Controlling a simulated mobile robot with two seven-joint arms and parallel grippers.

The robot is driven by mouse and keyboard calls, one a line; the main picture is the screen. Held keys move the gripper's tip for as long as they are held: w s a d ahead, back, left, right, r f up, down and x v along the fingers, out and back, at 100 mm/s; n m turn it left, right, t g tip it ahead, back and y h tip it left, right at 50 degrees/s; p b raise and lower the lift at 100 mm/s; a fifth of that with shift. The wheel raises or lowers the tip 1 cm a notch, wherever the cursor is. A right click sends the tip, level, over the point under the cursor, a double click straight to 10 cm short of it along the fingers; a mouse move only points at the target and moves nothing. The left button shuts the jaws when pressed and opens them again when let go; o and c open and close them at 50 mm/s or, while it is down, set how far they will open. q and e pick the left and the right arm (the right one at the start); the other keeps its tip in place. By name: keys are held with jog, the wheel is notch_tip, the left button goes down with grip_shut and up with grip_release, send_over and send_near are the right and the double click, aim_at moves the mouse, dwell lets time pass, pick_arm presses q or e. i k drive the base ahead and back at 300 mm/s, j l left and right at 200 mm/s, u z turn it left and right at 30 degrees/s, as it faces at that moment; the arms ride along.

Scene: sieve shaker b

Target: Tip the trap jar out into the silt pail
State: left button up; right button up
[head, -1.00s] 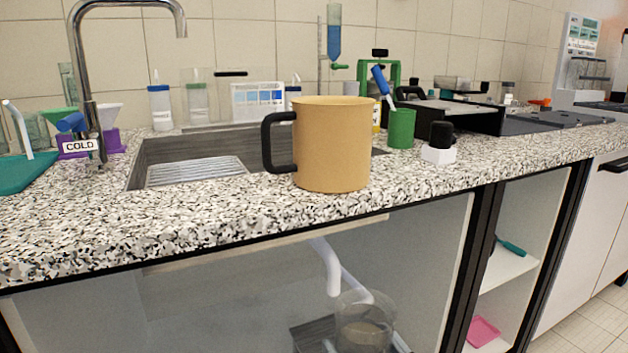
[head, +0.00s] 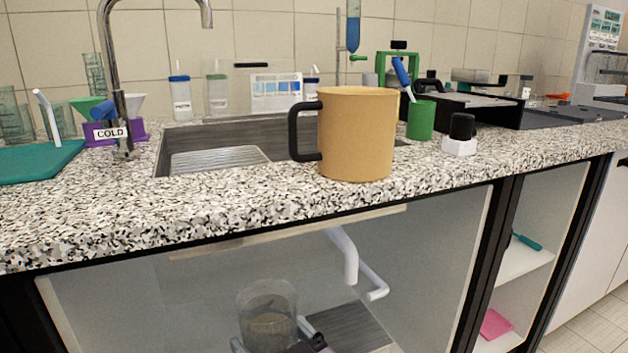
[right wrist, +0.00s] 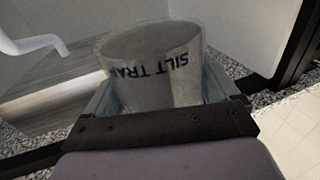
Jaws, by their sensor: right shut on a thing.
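The trap jar (head: 268,318) is a clear jar with murky brownish contents, low in the open cabinet under the counter. It looks about upright in the head view. In the right wrist view the jar (right wrist: 155,72) fills the middle, its SILT TRAP lettering upside down. My right gripper (right wrist: 162,100) is shut on it, with a finger on each side. A tan pail (head: 357,135) with a black handle, probably the silt pail, stands upright on the counter's front edge; its inside is hidden. My left gripper is not in view.
White drain pipe (head: 345,258) hangs in the cabinet right of the jar. The speckled counter (head: 180,215) overhangs the jar. A sink (head: 225,145) lies behind the pail, with a tap to its left. A green cup (head: 421,120) stands right of the pail.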

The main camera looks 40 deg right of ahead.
aim_at(356, 124)
jog(key=u, duration=0.7)
jog(key=k+l+u, duration=0.1)
jog(key=u, duration=0.3)
jog(key=k+l, duration=1.45)
jog(key=l, duration=0.1)
